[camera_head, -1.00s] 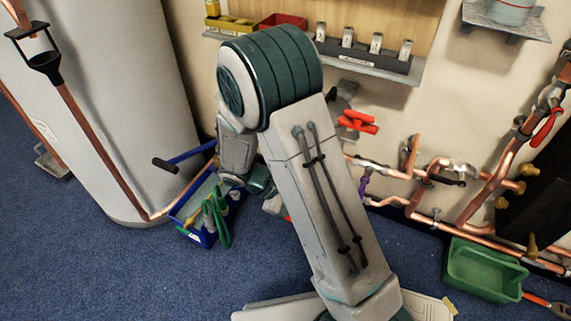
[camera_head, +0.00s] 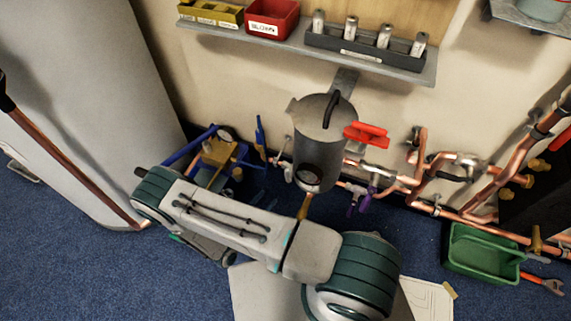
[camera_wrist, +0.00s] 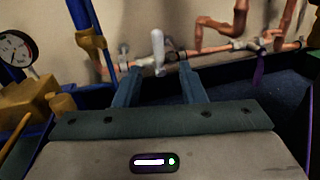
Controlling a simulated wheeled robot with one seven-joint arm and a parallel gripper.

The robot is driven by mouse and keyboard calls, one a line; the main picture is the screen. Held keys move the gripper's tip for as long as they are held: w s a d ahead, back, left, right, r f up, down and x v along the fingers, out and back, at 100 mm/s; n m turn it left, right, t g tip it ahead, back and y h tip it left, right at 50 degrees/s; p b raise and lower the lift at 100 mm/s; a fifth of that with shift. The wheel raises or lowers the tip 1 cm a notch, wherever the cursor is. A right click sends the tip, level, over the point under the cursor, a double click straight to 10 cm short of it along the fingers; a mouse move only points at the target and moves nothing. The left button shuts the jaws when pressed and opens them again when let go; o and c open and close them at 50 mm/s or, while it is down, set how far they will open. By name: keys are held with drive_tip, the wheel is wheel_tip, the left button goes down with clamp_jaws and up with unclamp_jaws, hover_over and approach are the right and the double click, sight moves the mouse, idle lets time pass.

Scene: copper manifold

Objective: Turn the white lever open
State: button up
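The white lever (camera_wrist: 157,48) stands upright on a copper pipe valve in the wrist view, near the middle and in front of the wall. My gripper (camera_wrist: 160,68) is open and empty, with its two dark teal fingers apart. The lever appears beyond the fingertips, roughly between them; I cannot tell the exact gap. In the head view a small whitish handle (camera_head: 288,172), probably the same lever, shows left of the grey canister.
A blue and yellow gauge unit (camera_head: 219,152) stands left, close to my gripper in the wrist view (camera_wrist: 30,100). A grey canister (camera_head: 318,150) with a red handle (camera_head: 366,134) beside it, purple levers (camera_head: 371,187) and copper pipes (camera_head: 470,212) lie right. A green bin (camera_head: 482,252) sits on the floor.

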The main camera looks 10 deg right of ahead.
sight(286, 175)
drive_tip(key=b+x, duration=0.3)
drive_tip(key=x, duration=1)
drive_tip(key=shift+w+d+f, duration=0.15)
drive_tip(key=shift+w+f, duration=0.05)
drive_tip(key=shift+w, duration=0.15)
clamp_jaws()
